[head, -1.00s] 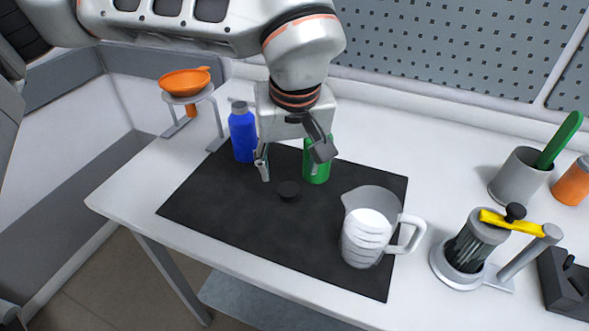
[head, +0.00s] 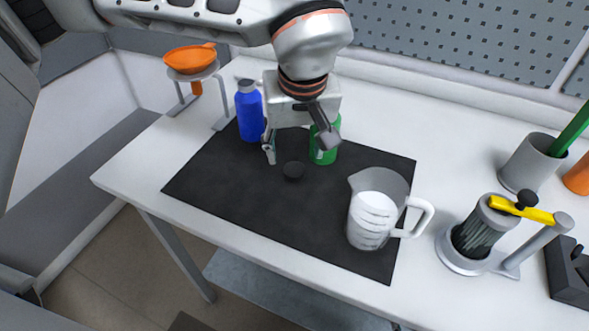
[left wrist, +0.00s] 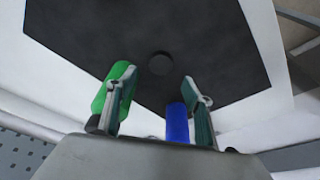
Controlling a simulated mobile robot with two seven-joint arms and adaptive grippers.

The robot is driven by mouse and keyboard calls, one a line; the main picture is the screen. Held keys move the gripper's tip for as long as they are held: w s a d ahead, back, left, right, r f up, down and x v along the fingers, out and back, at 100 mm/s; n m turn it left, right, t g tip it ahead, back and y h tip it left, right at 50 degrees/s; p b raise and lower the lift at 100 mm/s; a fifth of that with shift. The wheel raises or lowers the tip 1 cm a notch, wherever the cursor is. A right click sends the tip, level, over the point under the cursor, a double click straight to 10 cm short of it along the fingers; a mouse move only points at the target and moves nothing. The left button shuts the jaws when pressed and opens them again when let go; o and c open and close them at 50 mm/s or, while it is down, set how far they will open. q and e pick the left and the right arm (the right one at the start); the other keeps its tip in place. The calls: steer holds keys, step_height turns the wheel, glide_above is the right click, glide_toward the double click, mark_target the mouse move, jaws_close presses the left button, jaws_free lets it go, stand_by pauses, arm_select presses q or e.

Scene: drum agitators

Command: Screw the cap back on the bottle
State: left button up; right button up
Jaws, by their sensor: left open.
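A small black cap (head: 293,171) lies flat on the dark mat and also shows in the left wrist view (left wrist: 160,63). My left gripper (head: 298,150) is open and empty, pointing down above the mat just behind the cap. The green bottle (head: 325,153) stands upright behind the gripper's right finger; its top is hidden in the head view. It shows at the left of the left wrist view (left wrist: 112,88), partly behind a finger. The blue bottle (head: 249,115) stands upright left of the gripper with a grey top. My right gripper is not in view.
A measuring jug (head: 375,208) stands on the mat (head: 235,195) at the right. Beyond it are a holder with a yellow-handled tool (head: 520,209) and a grey cup (head: 530,163). An orange funnel (head: 190,60) sits on a stand at the back left. The mat's front left is clear.

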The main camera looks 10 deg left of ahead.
mark_target(294, 170)
arm_select(q)
steer(key=shift+s+x, duration=0.15)
steer(key=shift+x, duration=1.2)
steer(key=shift+s+x, duration=0.2)
steer(key=shift+x, duration=1.1)
steer(key=shift+d, duration=0.1)
steer(key=c, duration=0.8)
